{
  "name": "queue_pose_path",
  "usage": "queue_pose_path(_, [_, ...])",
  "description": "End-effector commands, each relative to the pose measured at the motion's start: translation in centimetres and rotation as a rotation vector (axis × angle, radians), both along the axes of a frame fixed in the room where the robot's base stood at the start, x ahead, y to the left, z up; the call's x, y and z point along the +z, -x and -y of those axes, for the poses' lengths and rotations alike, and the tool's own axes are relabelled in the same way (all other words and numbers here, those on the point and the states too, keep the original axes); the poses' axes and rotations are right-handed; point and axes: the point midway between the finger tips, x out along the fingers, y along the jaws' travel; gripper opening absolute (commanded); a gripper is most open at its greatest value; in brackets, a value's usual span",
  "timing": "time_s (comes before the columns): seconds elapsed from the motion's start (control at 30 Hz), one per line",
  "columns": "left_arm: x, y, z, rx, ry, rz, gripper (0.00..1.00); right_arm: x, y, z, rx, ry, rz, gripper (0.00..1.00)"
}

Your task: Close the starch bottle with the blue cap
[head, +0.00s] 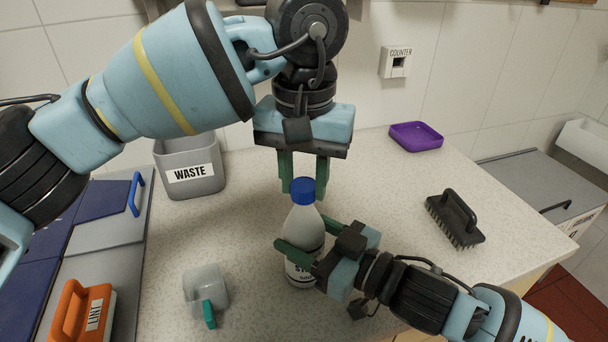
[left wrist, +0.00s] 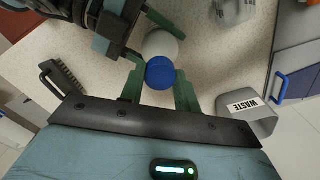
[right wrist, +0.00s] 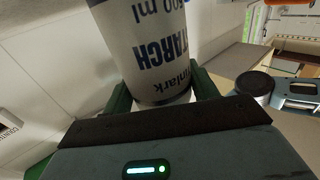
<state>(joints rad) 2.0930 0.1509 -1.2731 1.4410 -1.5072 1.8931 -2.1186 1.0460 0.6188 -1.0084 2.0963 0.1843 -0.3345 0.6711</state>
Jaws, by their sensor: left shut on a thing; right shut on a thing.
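The white starch bottle (head: 304,226) stands upright on the speckled counter, with its label partly covered by my right gripper. My right gripper (head: 302,233) is shut on the bottle's body, and its fingers also flank the bottle in the right wrist view (right wrist: 155,60). The blue cap (head: 303,190) is at the top of the bottle, in line with the neck. My left gripper (head: 304,188) points down from above and is shut on the cap. The left wrist view shows the cap (left wrist: 160,74) between the fingertips, over the bottle. The neck and thread are hidden, so I cannot tell how tightly the cap sits.
A clear scoop or cup with a teal handle (head: 206,290) lies left of the bottle. A grey waste bin (head: 190,158) stands behind left. A black brush (head: 455,219) and a purple tray (head: 416,136) are at right. An orange-handled lint tool (head: 82,315) is front left.

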Motion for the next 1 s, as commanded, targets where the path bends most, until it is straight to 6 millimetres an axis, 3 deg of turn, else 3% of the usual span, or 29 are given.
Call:
queue_pose_path(0.43, [0.05, 0.07, 0.06, -0.679, 0.002, 0.000, 0.11, -0.08, 0.00, 0.00, 0.000, 0.001, -0.002, 0.00])
queue_pose_path(0.6, [0.04, 0.07, 0.06, -0.776, 0.002, 0.001, 0.11, -0.09, -0.01, 0.00, -0.001, 0.001, -0.002, 0.00])
queue_pose_path(0.9, [0.04, 0.07, 0.06, -0.783, 0.002, 0.000, 0.11, -0.10, -0.01, 0.00, -0.001, 0.002, -0.003, 0.00])
queue_pose_path(0.93, [0.04, 0.07, 0.06, -0.783, 0.002, 0.000, 0.36, -0.10, -0.01, 0.00, -0.001, 0.002, -0.003, 0.00])
queue_pose_path(1.0, [0.03, 0.07, 0.05, -0.783, 0.002, 0.000, 0.45, -0.10, -0.01, 0.00, -0.001, 0.002, -0.003, 0.00])
